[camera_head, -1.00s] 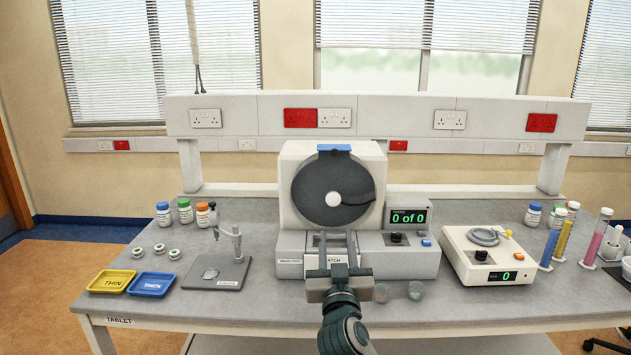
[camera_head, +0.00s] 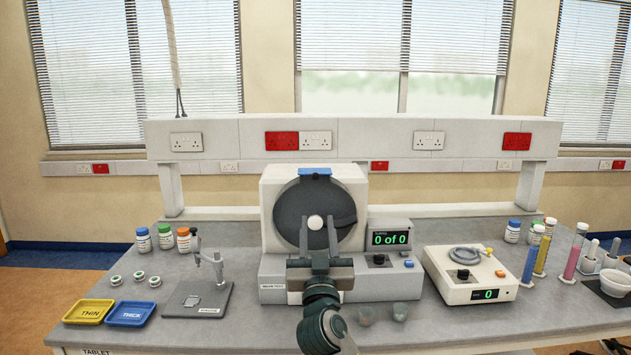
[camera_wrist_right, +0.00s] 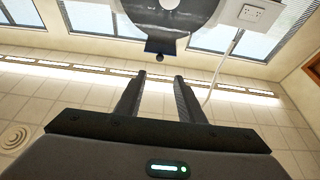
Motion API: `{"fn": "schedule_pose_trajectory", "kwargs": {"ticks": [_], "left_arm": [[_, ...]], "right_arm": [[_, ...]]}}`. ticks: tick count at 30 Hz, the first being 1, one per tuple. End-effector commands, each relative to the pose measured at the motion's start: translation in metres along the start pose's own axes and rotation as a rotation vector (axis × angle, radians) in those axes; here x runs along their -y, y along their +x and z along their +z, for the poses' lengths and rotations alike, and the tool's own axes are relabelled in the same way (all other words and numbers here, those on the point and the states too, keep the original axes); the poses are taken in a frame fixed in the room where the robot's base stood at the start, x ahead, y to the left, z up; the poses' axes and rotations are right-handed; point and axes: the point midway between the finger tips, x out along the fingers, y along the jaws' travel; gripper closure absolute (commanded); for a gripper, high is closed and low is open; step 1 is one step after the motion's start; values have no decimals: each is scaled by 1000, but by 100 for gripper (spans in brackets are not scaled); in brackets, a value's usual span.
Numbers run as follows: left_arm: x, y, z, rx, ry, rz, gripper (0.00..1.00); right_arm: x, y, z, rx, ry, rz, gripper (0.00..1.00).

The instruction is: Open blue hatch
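The blue hatch (camera_head: 315,172) is a small blue piece at the top front edge of a white machine (camera_head: 272,190), above its round dark disc (camera_head: 290,205). It looks closed, but I cannot be sure. My right gripper (camera_head: 318,226) points up in front of the disc, below the hatch, with its fingers apart and nothing between them. In the right wrist view, a dark blue tab (camera_wrist_right: 160,47) shows just beyond the open fingertips of the gripper (camera_wrist_right: 160,77), apart from them. My left gripper is not in view.
A display reading 0 of 0 (camera_head: 390,239) stands right of the disc, with a white counting device (camera_head: 450,285) farther right. A small press stand (camera_head: 215,290), a yellow tray (camera_head: 88,311) and a blue tray (camera_head: 130,313) are to the left. The space above my gripper looks clear.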

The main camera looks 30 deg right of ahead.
Motion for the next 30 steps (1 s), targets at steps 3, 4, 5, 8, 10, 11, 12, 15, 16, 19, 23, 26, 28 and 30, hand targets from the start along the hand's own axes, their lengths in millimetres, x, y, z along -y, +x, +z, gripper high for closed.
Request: {"fn": "schedule_pose_trajectory", "kwargs": {"ticks": [3, 4, 5, 8, 10, 11, 12, 15, 16, 19, 23, 26, 28, 30], "left_arm": [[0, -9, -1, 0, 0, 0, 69], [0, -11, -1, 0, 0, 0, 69], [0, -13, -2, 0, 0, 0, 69], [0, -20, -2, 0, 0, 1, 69], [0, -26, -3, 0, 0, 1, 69], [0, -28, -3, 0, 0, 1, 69], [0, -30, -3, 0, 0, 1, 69], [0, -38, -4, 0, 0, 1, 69], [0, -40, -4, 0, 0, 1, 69], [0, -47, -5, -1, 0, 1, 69], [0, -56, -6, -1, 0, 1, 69], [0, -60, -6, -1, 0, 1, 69], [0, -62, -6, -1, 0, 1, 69], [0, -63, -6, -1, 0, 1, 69]], "right_arm": [[-1, 17, -3, 0, -3, 1, 65], [0, 22, -3, 0, -3, 1, 65], [0, 27, -4, 0, -4, 1, 65], [0, 44, -4, 0, -4, 0, 65], [0, 57, -4, 0, -5, 0, 65], [0, 63, -4, 0, -3, 0, 65], [0, 70, -4, 0, -4, 1, 65], [-1, 88, -4, 0, -5, 2, 65], [-1, 94, -4, 0, -4, 1, 65], [-1, 112, -4, 1, -4, 1, 65], [-1, 132, -4, 0, -3, 2, 65], [0, 144, -2, 1, -2, 1, 65], [0, 150, -2, 1, -2, 1, 65], [-1, 155, 0, 1, -3, 1, 65]]}}
